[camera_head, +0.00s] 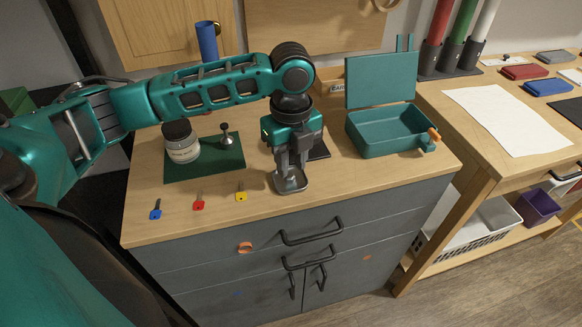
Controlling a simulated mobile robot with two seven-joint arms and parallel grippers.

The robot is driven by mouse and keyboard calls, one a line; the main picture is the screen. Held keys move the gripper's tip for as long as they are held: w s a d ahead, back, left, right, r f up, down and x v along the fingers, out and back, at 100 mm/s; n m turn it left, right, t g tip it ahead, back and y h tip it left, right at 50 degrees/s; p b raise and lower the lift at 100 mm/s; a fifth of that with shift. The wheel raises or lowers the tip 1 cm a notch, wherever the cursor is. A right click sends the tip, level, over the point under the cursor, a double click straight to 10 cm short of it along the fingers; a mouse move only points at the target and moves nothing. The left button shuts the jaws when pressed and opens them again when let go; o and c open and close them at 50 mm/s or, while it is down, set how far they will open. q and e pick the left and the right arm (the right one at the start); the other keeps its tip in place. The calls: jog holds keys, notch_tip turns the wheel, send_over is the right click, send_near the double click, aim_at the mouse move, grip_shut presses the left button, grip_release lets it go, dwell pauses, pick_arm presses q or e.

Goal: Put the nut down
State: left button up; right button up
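My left gripper (291,173) points straight down over the wooden cabinet top, near its front edge. Its fingertips are at a small grey metal dish (291,186), low over it or in it; I cannot tell if they touch it. I cannot make out the nut; it may be hidden by the fingers or too small to see. The fingers look close together, but whether they hold anything is unclear. My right gripper is not in view.
An open teal box (383,146) stands right of the gripper. A jar (182,142) and a small metal post (225,136) stand on a green mat (204,168) to the left. Blue (156,211), red (199,203) and yellow (241,194) keys lie in front.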

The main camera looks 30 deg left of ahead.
aim_at(292, 178)
pick_arm(q)
notch_tip(292, 178, up, 9)
jog(key=p, duration=0.1)
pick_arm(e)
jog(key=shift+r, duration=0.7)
